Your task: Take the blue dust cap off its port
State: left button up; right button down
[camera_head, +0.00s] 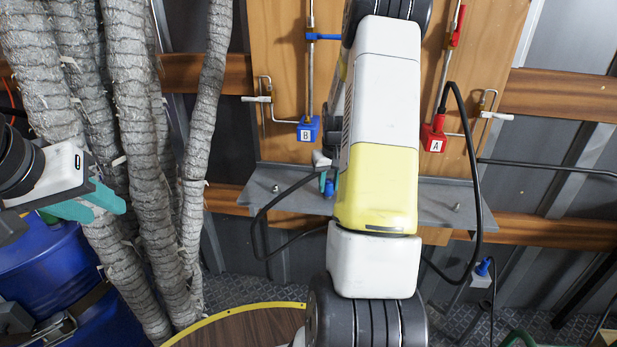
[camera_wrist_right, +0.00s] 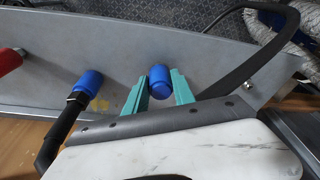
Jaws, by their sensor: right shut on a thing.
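The blue dust cap (camera_wrist_right: 159,80) is between the teal fingers of my right gripper (camera_wrist_right: 159,94) in the right wrist view, against the grey metal shelf (camera_wrist_right: 205,62). The fingers are shut on its sides. In the head view the cap (camera_head: 329,187) is a small blue piece just below my right gripper (camera_head: 325,177), partly hidden by my arm. Whether the cap is still seated on its port cannot be told; no port shows clearly beneath it. My left gripper (camera_head: 98,204) is at the far left, away from the shelf, with nothing visible in it; its opening is unclear.
A blue connector (camera_wrist_right: 87,84) on a black hose and a red part (camera_wrist_right: 8,61) are left of the cap. Blue box B (camera_head: 308,129) and red box A (camera_head: 433,138) are on the wooden panel. Grey wrapped pipes (camera_head: 140,150) and a blue barrel (camera_head: 45,260) stand left.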

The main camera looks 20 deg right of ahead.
aim_at(329, 181)
jog(key=shift+r, duration=0.15)
dwell(0.4)
jog(key=shift+r, duration=3.15)
